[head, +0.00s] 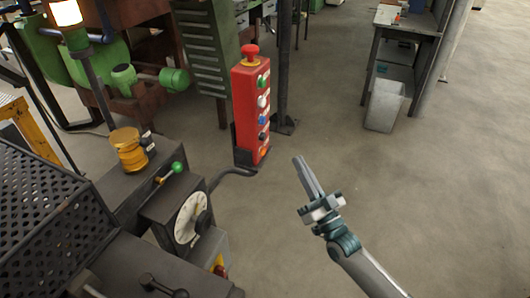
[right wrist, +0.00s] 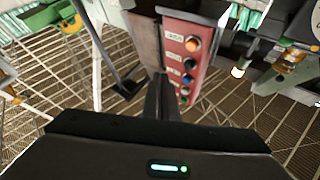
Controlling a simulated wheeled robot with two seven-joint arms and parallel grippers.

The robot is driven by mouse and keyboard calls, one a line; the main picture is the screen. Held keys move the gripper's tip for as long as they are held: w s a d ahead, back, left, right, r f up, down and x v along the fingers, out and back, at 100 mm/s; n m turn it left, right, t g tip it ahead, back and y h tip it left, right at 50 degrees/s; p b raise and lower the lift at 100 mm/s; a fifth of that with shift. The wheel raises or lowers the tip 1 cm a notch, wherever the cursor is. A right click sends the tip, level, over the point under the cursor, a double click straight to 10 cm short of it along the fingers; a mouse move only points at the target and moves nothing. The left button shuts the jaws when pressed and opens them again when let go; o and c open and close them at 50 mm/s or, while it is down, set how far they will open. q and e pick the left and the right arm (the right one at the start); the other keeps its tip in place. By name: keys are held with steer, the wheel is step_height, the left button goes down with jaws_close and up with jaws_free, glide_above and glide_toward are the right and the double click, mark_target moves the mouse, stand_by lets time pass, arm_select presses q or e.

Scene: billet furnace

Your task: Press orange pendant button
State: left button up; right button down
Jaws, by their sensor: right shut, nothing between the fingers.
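A red pendant box (head: 243,118) stands upright left of centre in the head view, with a red mushroom knob (head: 250,50) on top and a column of coloured buttons on its face. The orange button (head: 264,152) is the lowest. In the right wrist view the pendant (right wrist: 177,52) appears upside down, so the orange button (right wrist: 193,43) is at its upper end. My right gripper (head: 301,163) is shut and empty, right of the pendant's lower end and apart from it. Its closed fingers also show in the right wrist view (right wrist: 160,88), with the orange button beyond them. My left gripper is out of view.
A dark machine with a dial (head: 190,217) and a green-tipped lever (head: 177,167) stands left of the pendant, whose curved arm (head: 228,173) joins it. A post (head: 284,70) rises behind. A workbench (head: 408,30) and grey bin (head: 384,106) stand back right. The floor at right is clear.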

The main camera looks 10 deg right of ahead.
steer(key=w+a, duration=0.3)
steer(key=a, duration=0.2)
steer(key=shift+w+a+b, duration=0.3)
steer(key=shift+w+b, duration=0.1)
steer(key=shift+w+a, duration=0.1)
steer(key=shift+a, duration=0.05)
stand_by(1.9)
steer(key=shift+w+a, duration=0.15)
steer(key=shift+a, duration=0.05)
steer(key=shift+w+a, duration=0.25)
steer(key=shift+a, duration=0.15)
stand_by(1.0)
steer(key=shift+s+d, duration=0.1)
stand_by(0.4)
steer(key=shift+s+d, duration=0.45)
steer(key=shift+d, duration=0.2)
steer(key=shift+d, duration=0.1)
steer(key=shift+s+d+p, duration=0.2)
steer(key=shift+s+d, duration=0.5)
steer(key=shift+d, duration=0.3)
steer(key=shift+s+d+p, duration=0.2)
steer(key=shift+s+d, duration=0.5)
steer(key=shift+d, duration=0.3)
